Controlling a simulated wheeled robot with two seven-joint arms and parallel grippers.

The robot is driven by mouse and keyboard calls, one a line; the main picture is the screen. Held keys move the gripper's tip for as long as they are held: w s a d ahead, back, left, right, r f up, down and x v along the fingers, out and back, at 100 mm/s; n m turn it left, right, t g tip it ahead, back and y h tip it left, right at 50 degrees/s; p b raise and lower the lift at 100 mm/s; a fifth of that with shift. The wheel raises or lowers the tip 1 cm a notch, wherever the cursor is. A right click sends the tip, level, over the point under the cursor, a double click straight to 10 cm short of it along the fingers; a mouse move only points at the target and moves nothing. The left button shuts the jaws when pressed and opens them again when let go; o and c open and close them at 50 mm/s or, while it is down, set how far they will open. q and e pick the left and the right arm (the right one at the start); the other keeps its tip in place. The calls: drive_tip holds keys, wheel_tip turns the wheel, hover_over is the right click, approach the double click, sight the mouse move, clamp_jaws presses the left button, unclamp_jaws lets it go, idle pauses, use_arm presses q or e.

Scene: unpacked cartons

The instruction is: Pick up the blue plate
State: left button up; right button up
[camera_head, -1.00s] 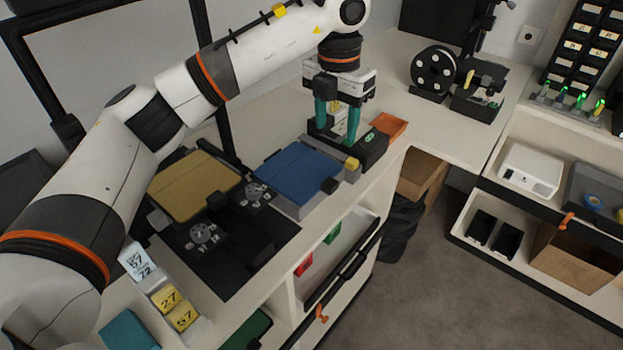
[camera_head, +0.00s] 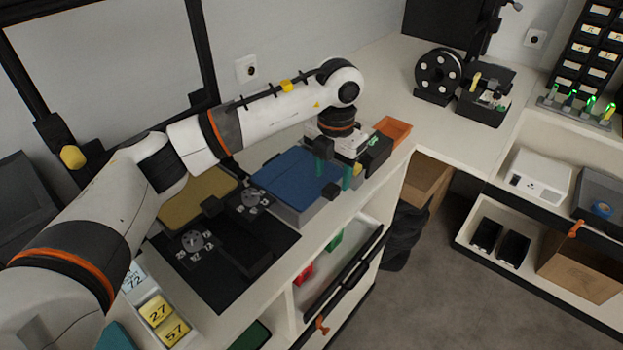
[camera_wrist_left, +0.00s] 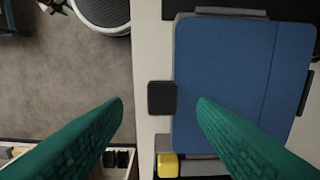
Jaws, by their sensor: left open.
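The blue plate (camera_head: 297,178) lies flat on a grey holder on the workbench, with black clamp blocks at its edges. It also fills the right part of the left wrist view (camera_wrist_left: 225,75). My left gripper (camera_head: 333,175) is open, its green fingers pointing down at the right end of the plate. In the left wrist view the left gripper (camera_wrist_left: 160,115) has one finger over the plate and the other beyond the bench edge, over the floor. My right gripper is not in view.
A yellow plate (camera_head: 198,196) sits on a similar holder to the left, partly behind my arm. A black base with dials (camera_head: 230,240) lies in front of it. An orange tray (camera_head: 392,128) stands beyond the gripper. A black clamp block (camera_wrist_left: 162,97) sticks out beside the blue plate.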

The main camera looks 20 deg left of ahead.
sight(331, 187)
use_arm(q)
wheel_tip(331, 187, down, 4)
drive_tip(key=shift+w+a+r+p, duration=0.1)
drive_tip(key=shift+r+p, duration=0.1)
drive_tip(key=shift+p, duration=0.1)
clamp_jaws()
drive_tip(key=shift+r, duration=0.15)
